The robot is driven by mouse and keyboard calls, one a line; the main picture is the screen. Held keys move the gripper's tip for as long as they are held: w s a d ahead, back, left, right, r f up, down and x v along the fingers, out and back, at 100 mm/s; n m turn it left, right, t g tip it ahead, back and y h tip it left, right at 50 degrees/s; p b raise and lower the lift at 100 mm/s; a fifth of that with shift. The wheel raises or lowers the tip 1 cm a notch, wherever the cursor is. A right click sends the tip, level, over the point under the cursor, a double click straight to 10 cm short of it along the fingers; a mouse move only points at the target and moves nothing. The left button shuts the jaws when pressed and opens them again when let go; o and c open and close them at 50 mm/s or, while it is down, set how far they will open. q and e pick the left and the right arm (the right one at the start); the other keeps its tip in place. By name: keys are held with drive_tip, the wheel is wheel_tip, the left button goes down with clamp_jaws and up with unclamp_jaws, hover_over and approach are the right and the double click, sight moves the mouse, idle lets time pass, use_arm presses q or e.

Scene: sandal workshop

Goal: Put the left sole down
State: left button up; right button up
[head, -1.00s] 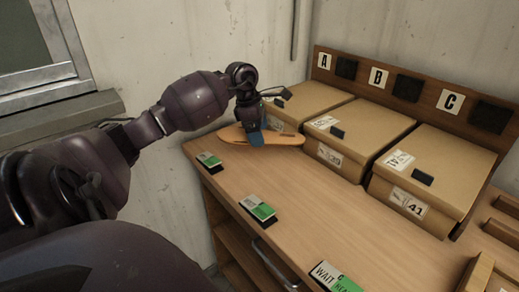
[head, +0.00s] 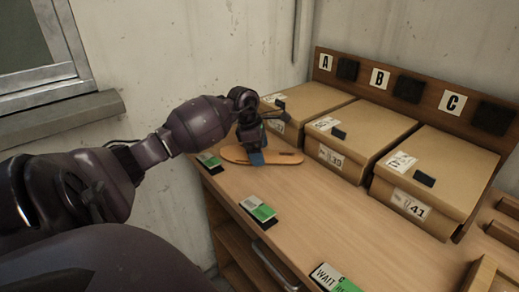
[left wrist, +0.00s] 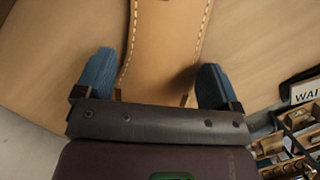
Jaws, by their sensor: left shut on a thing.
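The left sole (head: 287,157) is tan, flat and long, with a stitched edge, and lies level at the far left end of the wooden bench (head: 310,207), in front of box A. It is at or very close to the bench top; I cannot tell if it touches. In the left wrist view the sole (left wrist: 165,45) runs between the two blue fingers (left wrist: 155,82). The arm partly hides the bench behind it. My right gripper is not in view.
Cardboard boxes A (head: 312,107), B (head: 362,133) and C (head: 440,176) stand along the back of the bench. Green-and-white cards (head: 259,208), (head: 209,161), (head: 335,279) line the front edge. The bench middle is clear. Wooden trays (head: 490,272) are at the right.

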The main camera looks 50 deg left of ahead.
use_arm(q)
drive_tip(key=o, duration=0.7)
drive_tip(key=shift+f, duration=0.1)
drive_tip(key=shift+o, duration=0.2)
drive_tip(key=shift+r, duration=0.4)
drive_tip(key=v, duration=1.1)
drive_tip(key=shift+r+p, duration=0.25)
drive_tip(key=shift+p, duration=0.1)
drive_tip(key=shift+s, duration=0.1)
